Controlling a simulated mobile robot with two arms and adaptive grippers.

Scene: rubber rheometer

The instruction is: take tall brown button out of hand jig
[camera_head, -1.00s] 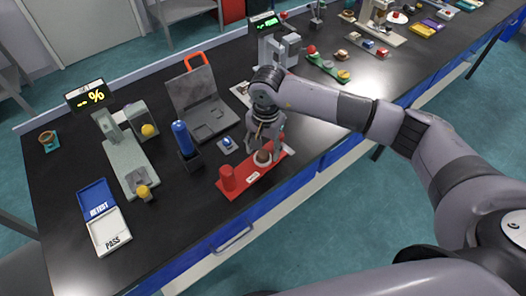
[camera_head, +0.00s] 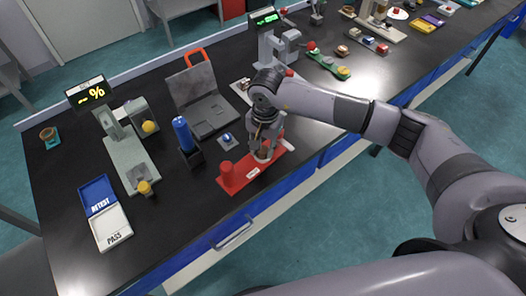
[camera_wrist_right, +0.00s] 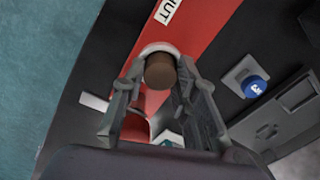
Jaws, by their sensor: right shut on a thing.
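The red hand jig (camera_head: 240,176) lies near the front edge of the bench, with a red upright post at its left end. The tall brown button (camera_wrist_right: 160,72) stands in the jig in a pale round seat; in the head view the fingers mostly hide it. My right gripper (camera_head: 263,153) is down over the jig. In the right wrist view its fingers (camera_wrist_right: 163,75) are shut on the brown button, one on each side. Whether the button is clear of its seat cannot be told. My left gripper is not in view.
A blue button on a grey pad (camera_head: 226,139) lies behind the jig. A blue cylinder in a black holder (camera_head: 190,152) stands to its left. A grey case (camera_head: 204,112) lies open behind. The RETEST/PASS tray (camera_head: 111,228) is at left. Bench around the jig's left is clear.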

